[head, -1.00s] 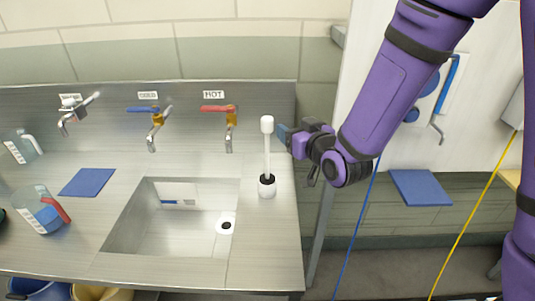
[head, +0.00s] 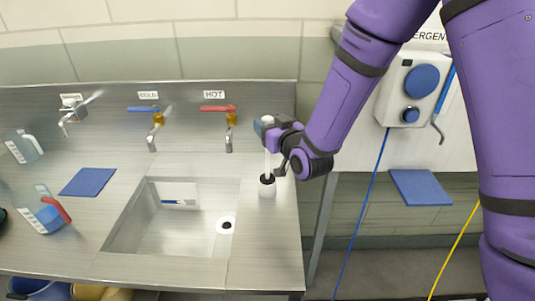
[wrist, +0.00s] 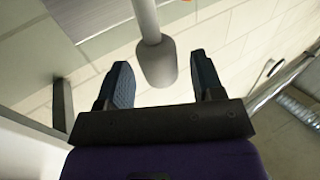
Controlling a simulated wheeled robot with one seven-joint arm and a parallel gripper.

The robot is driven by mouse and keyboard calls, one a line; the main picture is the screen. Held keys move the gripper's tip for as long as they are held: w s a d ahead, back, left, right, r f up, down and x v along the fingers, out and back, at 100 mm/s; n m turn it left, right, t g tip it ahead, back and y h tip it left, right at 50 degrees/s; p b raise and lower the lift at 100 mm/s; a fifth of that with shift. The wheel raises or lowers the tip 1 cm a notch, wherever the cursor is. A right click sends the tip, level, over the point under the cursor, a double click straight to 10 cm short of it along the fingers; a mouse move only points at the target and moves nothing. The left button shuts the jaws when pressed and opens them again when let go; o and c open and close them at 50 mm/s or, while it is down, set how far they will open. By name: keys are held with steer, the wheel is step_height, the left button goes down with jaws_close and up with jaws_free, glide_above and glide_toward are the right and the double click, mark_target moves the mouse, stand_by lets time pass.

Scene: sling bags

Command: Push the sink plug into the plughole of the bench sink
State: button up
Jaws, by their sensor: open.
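The sink plug (head: 267,163) stands upright on the bench right of the sink, with a pale knob on a thin white rod. Its black lower part (head: 267,179) sits at the top of a white holder (head: 267,191). My gripper (head: 266,126) is open at the knob, which it partly hides. In the wrist view the knob (wrist: 157,66) lies between the fingertips of my gripper (wrist: 160,75), with a gap on each side. The plughole (head: 226,225) is a white ring with a dark centre in the floor of the bench sink (head: 165,232), uncovered.
Taps line the back of the bench, the HOT tap (head: 229,125) nearest my gripper. A blue mat (head: 88,182) and a jug (head: 45,215) are at the left. The bench's right edge is close to the holder.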

steer(key=x, duration=0.3)
steer(key=shift+w, duration=0.1)
jaws_close()
steer(key=shift+r, duration=0.15)
